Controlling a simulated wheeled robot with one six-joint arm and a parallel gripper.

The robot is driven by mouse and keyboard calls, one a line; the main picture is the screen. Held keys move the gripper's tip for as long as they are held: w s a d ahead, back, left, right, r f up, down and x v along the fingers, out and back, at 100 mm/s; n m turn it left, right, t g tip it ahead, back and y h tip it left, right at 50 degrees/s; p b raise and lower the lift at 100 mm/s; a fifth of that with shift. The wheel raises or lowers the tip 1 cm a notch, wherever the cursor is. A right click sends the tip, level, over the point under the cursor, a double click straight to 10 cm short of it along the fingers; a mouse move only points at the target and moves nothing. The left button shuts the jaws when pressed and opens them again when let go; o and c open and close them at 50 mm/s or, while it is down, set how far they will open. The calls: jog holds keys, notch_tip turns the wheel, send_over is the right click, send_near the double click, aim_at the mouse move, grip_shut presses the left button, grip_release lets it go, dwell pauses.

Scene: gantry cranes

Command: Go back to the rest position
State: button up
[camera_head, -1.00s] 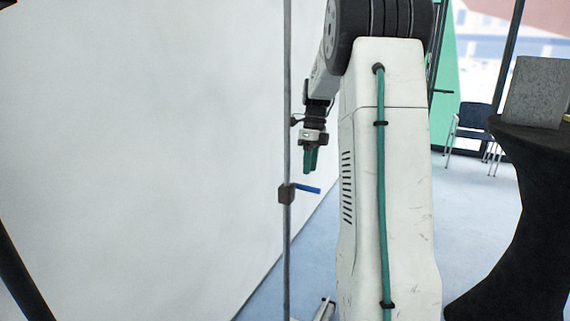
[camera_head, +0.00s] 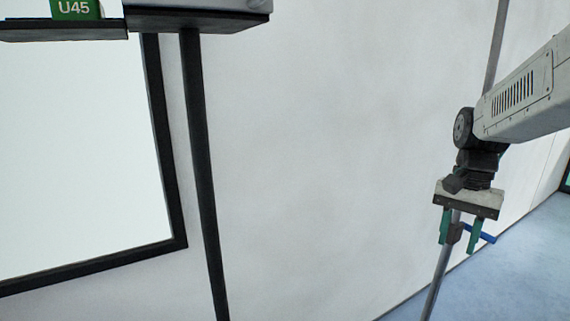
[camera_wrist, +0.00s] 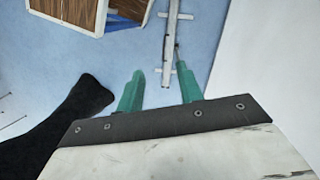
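My gripper (camera_head: 460,240) hangs pointing down at the right of the head view, from a pale arm that reaches in from the right edge. Its two green fingers are apart, with nothing held between them. In the wrist view the fingers of my gripper (camera_wrist: 160,75) also stand apart over blue floor. A thin grey pole (camera_head: 434,285) with a dark clamp and a blue lever (camera_head: 481,233) appears just behind the fingers in the head view. I cannot tell how far behind they are.
A black-framed white panel (camera_head: 75,145) and a dark post (camera_head: 204,180) stand at left. A shelf (camera_head: 195,19) and a green U45 sign (camera_head: 75,9) are above. The wrist view shows a wooden crate-like object (camera_wrist: 70,12), a metal stand foot (camera_wrist: 171,45) and dark cloth (camera_wrist: 85,105).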

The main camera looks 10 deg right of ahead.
jog(key=s+a+n+t+h, duration=0.1)
jog(key=s+a+n+t, duration=0.1)
jog(key=s+a+n, duration=0.9)
jog(key=s+a, duration=0.2)
jog(key=a, duration=0.3)
jog(key=shift+r+t, duration=0.4)
